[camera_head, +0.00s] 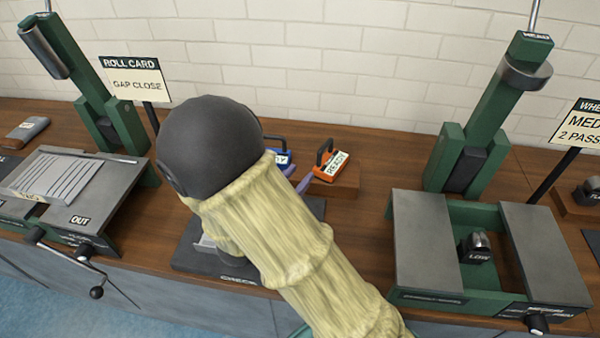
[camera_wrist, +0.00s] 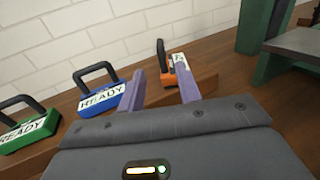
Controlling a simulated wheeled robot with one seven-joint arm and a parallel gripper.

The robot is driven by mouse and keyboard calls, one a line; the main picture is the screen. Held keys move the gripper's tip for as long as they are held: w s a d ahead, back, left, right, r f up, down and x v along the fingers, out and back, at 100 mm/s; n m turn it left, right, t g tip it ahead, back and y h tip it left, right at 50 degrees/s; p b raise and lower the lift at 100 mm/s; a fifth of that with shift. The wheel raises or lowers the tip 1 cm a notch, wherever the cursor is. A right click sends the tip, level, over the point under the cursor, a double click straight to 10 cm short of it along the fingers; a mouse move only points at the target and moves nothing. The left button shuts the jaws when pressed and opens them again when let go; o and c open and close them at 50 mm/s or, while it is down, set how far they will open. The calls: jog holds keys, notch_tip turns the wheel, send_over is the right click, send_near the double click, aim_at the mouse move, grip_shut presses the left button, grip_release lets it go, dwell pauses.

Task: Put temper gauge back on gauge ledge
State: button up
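Padlock-shaped gauges with dark handles and READY tags stand in a row in the wrist view: a green one (camera_wrist: 30,128), a blue one (camera_wrist: 102,97) and an orange one (camera_wrist: 170,72). I cannot tell which is the temper gauge. They stand on a raised wooden ledge (camera_wrist: 206,77). The orange gauge (camera_head: 335,172) and part of the blue gauge (camera_head: 275,156) also show in the head view. My gripper (camera_wrist: 162,78) has its two purple fingers apart, nothing held between them. The fingertips are close to the ledge between the blue and orange gauges. My arm hides the green gauge in the head view.
A dark plate marked CHECK (camera_head: 238,281) lies partly under my arm. A grey-topped machine marked OUT (camera_head: 85,190) stands left, and a green press (camera_head: 425,240) stands right. Bare wooden bench (camera_head: 365,215) shows between my arm and the press. Sign posts flank both sides.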

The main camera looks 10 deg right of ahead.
jog(key=shift+d, duration=0.1)
dwell(0.3)
